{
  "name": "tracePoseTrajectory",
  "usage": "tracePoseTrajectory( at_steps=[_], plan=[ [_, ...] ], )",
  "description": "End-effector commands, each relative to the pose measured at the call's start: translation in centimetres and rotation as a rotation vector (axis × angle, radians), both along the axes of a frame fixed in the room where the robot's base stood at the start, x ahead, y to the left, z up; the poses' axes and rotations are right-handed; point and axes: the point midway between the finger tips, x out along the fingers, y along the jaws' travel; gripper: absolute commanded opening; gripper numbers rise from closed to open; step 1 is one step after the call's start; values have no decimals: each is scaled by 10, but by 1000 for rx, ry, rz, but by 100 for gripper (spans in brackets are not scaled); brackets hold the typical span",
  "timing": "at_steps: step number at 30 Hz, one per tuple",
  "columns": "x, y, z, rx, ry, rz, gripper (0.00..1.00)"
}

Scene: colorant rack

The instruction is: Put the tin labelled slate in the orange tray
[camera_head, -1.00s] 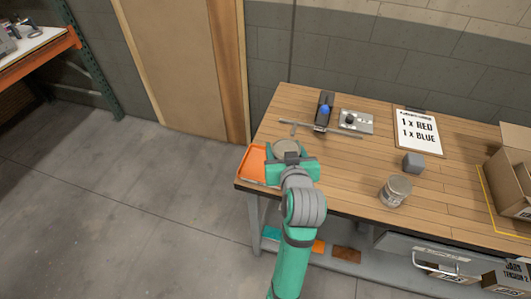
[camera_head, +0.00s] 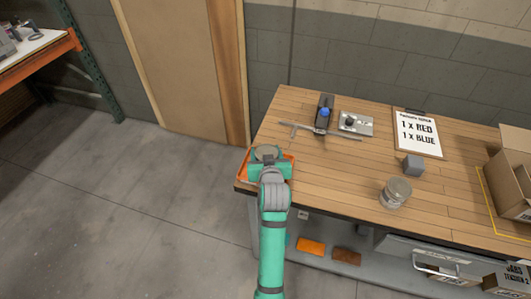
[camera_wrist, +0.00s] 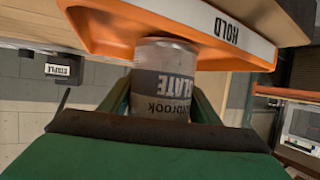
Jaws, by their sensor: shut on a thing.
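The tin labelled slate (camera_wrist: 163,83) is between the fingers of my gripper (camera_wrist: 165,110) in the wrist view, its label upside down in that picture. My gripper is shut on it. In the head view the tin's round grey lid (camera_head: 267,152) shows just beyond my gripper (camera_head: 268,165). The orange tray (camera_wrist: 100,38), with a white "HOLD" label on its edge, is right by the tin. In the head view the tray (camera_head: 245,173) is mostly hidden under my gripper and the tin. I cannot tell whether the tin touches the tray floor.
A device with a blue knob (camera_head: 324,113) stands behind the tray. The bench's middle is clear.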

Motion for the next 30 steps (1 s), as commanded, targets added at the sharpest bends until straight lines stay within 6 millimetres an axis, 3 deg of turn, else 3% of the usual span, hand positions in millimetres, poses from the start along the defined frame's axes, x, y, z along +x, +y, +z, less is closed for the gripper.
tracePoseTrajectory(
  at_steps=[14, 15, 16, 27, 30],
  plan=[
    [0, 0, -8, 0, -2, 0, 27],
    [0, 0, -7, 0, -2, 0, 66],
    [0, 0, -7, 0, -2, 0, 73],
    [0, 0, -4, -1, -2, 0, 75],
    [-8, -1, -1, 0, -1, 0, 75]
  ],
)
